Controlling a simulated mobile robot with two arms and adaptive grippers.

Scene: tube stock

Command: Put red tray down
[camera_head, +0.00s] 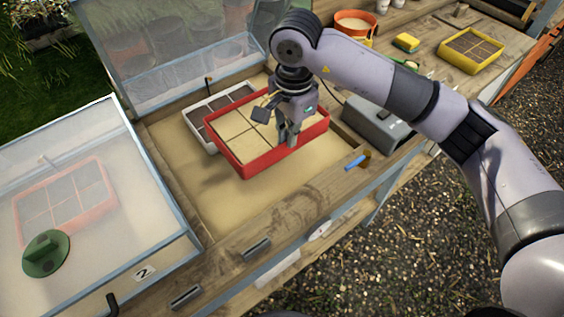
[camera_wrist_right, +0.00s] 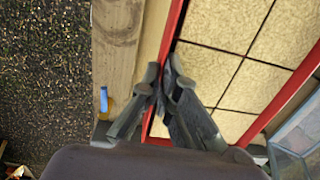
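The red tray (camera_head: 270,163), with pale fill in a grid of compartments, is over the sandy bed of the open, wood-edged cold frame (camera_head: 200,188). My right gripper (camera_head: 287,138) is at the tray's near wall, with its fingers closed about the rim. The right wrist view shows the two fingertips (camera_wrist_right: 162,84) pinched together on the red rim (camera_wrist_right: 173,32). The tray looks about level; I cannot tell whether its underside touches the sand. My left gripper is out of view.
A white tray (camera_head: 195,118) with dark cells lies behind the red tray, partly hidden by it. The frame's lid stands open behind. At left, a closed clear lid (camera_head: 60,130) covers another red tray. A grey box (camera_head: 375,128) stands right of the bed. Bare sand lies front left.

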